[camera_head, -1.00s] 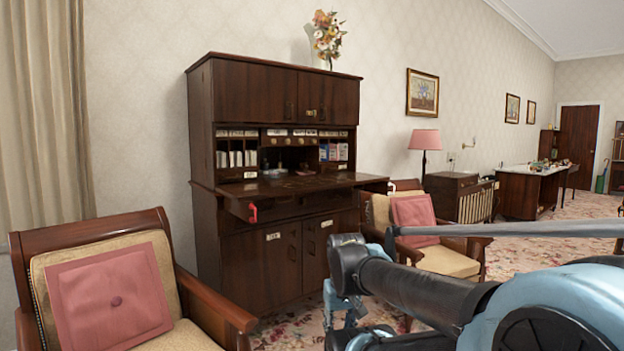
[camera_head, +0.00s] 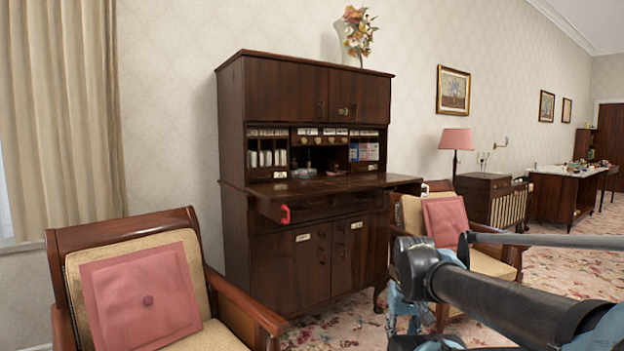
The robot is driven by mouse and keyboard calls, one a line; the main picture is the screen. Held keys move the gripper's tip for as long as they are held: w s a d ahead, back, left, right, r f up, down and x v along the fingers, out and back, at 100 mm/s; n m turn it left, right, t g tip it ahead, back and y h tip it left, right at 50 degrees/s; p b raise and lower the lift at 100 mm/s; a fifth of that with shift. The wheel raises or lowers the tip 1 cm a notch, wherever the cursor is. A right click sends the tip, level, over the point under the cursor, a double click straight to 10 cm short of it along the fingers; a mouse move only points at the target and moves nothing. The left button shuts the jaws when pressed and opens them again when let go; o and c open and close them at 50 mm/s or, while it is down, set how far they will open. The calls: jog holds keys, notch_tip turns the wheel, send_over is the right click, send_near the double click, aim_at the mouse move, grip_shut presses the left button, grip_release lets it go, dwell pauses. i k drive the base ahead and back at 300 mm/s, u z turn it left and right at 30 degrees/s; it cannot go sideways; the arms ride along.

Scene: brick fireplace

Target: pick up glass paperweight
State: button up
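I cannot make out a glass paperweight for certain in this view. The dark wooden secretary desk (camera_head: 268,210) stands against the wall with its writing flap (camera_head: 335,187) folded down. Small items too small to identify sit at the back of the flap, in front of the pigeonholes. My arm reaches in from the lower right, in front of the right armchair. Part of my gripper (camera_head: 402,308) shows at the arm's end, pointing down, apart from the desk; its fingertips are not clear.
An armchair with a pink cushion (camera_head: 140,296) stands at front left, and another armchair with a pink cushion (camera_head: 444,221) stands right of the desk. A pink lamp (camera_head: 456,140) and a long table (camera_head: 557,194) are farther right. Patterned carpet (camera_head: 575,272) is open at right.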

aim_at(303, 174)
jog(key=i, duration=0.9)
jog(key=u, duration=0.05)
